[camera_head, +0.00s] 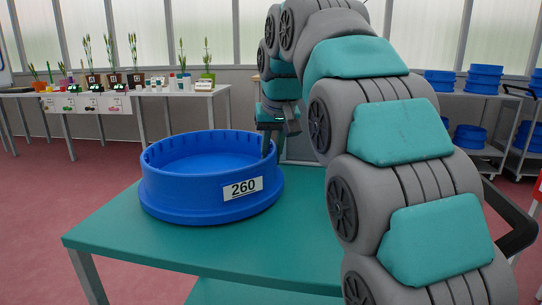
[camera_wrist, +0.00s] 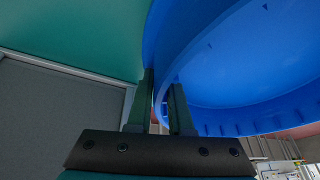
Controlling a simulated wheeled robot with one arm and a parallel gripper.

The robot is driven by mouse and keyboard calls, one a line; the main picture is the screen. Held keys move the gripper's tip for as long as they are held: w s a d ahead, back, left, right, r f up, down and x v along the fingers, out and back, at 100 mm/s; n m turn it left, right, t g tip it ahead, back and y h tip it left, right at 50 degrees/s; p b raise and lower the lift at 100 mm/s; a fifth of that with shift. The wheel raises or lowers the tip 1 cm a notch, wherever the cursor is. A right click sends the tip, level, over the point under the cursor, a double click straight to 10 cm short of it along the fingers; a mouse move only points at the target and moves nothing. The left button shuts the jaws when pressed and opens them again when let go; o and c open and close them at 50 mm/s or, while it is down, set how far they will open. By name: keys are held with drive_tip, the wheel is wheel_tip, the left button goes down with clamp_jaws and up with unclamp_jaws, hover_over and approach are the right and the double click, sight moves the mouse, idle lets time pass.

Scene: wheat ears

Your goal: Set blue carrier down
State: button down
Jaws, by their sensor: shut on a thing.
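The blue carrier (camera_head: 212,206) is a round, shallow, open tub with a white label reading 260 on its front wall. It is level, on or just above the green table top (camera_head: 150,240); I cannot tell whether its base touches. My gripper (camera_head: 268,143) comes down at its right rim and is shut on the wall. In the wrist view, the gripper fingers (camera_wrist: 163,95) stand on either side of the blue wall of the carrier (camera_wrist: 225,60). The inside looks empty from the head view, though its near floor is hidden by the front wall.
The green table has bare room in front and to the right. A long white bench (camera_head: 150,92) with potted plants and small items stands at the back left. Shelves with more blue tubs (camera_head: 485,75) stand at the back right. My arm hides the table's right part.

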drive_tip(key=shift+f, duration=0.1)
drive_tip(key=c, duration=0.8)
unclamp_jaws()
drive_tip(key=shift+c, duration=0.2)
drive_tip(key=p+v, duration=0.1)
drive_tip(key=v, duration=0.6)
drive_tip(key=shift+r+p, duration=0.3)
drive_tip(key=shift+s, duration=0.1)
